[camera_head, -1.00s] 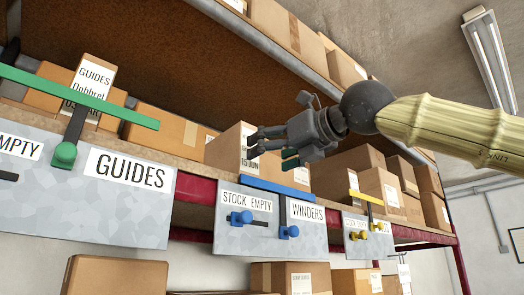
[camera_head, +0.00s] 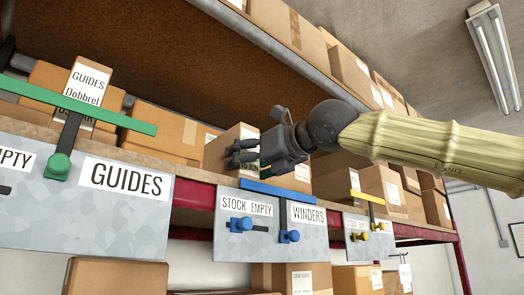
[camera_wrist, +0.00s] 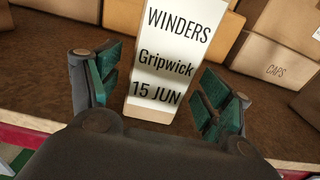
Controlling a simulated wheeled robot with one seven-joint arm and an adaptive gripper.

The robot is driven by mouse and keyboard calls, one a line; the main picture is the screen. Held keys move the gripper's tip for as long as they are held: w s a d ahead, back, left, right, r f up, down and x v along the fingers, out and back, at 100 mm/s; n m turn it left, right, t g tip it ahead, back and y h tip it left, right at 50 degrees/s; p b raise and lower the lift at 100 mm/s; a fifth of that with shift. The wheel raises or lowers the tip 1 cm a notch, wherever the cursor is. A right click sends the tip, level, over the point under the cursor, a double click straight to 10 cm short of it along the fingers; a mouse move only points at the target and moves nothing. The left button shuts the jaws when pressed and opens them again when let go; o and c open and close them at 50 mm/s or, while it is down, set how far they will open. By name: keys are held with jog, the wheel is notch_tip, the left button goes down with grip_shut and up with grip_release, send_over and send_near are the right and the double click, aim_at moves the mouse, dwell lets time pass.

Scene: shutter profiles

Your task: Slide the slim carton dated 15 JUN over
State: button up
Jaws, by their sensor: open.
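The slim carton (camera_wrist: 163,107) stands upright between my open fingers in the wrist view. Its white front reads WINDERS, Gripwick, 15 JUN. My gripper (camera_wrist: 160,90) has one green-padded finger on each side of the carton, with a gap showing on both sides. In the head view my gripper (camera_head: 238,154) reaches in above the blue bar. Whether the fingers overlap the carton in depth is hard to tell.
Brown boxes (camera_wrist: 276,60) stand to the right, one marked CAPS. A blue bar (camera_head: 290,193) with blue knobs sits on the WINDERS panel (camera_head: 262,238) below. A green bar (camera_head: 110,116) and a GUIDES carton (camera_head: 88,80) are at left. An upper shelf edge (camera_head: 275,52) runs overhead.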

jog(key=shift+p+x, duration=0.75)
jog(key=shift+x, duration=1.55)
jog(key=c, duration=1.4)
jog(key=shift+d, duration=0.1)
jog(key=shift+w, duration=0.1)
jog(key=shift+w+d+r+p, duration=0.1)
jog(key=shift+w+d+p, duration=0.45)
jog(key=shift+d, duration=0.3)
jog(key=shift+w+d+r+p, duration=0.1)
jog(key=shift+w+d+p, duration=0.4)
jog(key=shift+d, duration=0.35)
jog(key=shift+w+d+f, duration=0.15)
jog(key=shift+w+d, duration=0.45)
jog(key=shift+d, duration=0.15)
